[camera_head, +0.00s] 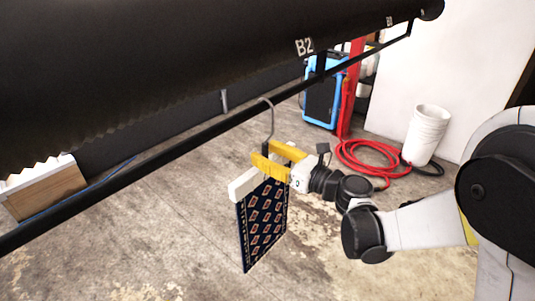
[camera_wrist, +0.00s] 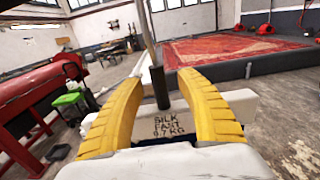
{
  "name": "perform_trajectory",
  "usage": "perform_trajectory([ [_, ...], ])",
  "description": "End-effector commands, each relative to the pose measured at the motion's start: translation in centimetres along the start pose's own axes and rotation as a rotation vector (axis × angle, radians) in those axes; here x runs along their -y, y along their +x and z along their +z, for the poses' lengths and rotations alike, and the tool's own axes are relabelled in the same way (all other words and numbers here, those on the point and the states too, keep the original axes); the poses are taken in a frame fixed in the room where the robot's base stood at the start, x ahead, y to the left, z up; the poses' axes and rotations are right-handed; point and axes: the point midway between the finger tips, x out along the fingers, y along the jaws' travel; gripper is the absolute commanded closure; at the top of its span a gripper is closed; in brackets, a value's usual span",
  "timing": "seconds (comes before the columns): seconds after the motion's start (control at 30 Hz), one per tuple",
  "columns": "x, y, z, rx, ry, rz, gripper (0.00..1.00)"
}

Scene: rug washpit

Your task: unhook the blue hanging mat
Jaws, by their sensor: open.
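The blue hanging mat (camera_head: 263,225), dark with a red and white pattern, hangs from a white hanger bar (camera_head: 243,186). A grey hook (camera_head: 270,116) rises from the bar to the black rail (camera_head: 215,128). My gripper (camera_head: 264,155) is open, its yellow fingers on either side of the hook's lower stem. In the wrist view, a black sleeve (camera_wrist: 160,88) on the stem stands between the two fingers, with gaps visible. The white bar (camera_wrist: 170,122) behind reads "SILK FAST 0.7 KG".
A large black roll (camera_head: 150,60) marked B2 lies above the rail. A red hose (camera_head: 365,160), a white bucket (camera_head: 428,135) and a blue-framed case (camera_head: 322,103) stand behind. A wooden box (camera_head: 45,192) is at left. The floor below the mat is clear.

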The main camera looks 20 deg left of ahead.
Motion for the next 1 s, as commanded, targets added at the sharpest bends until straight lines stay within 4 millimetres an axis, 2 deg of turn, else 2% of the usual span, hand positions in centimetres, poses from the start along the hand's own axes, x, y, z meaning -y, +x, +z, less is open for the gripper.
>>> perform_trajectory([
  [0.17, 0.0, 0.0, 0.0, 0.0, 0.0, 0.0, 0.57],
  [0.3, 0.0, 0.0, 0.0, 0.0, 0.0, 0.0, 0.98],
  [0.33, 0.0, 0.0, 0.0, 0.0, 0.0, 0.0, 1.0],
  [0.6, 0.0, 0.0, 0.3, 0.0, 0.0, 0.0, 1.0],
  [1.0, 0.0, 0.0, 2.9, 0.001, 0.0, 0.0, 1.0],
])
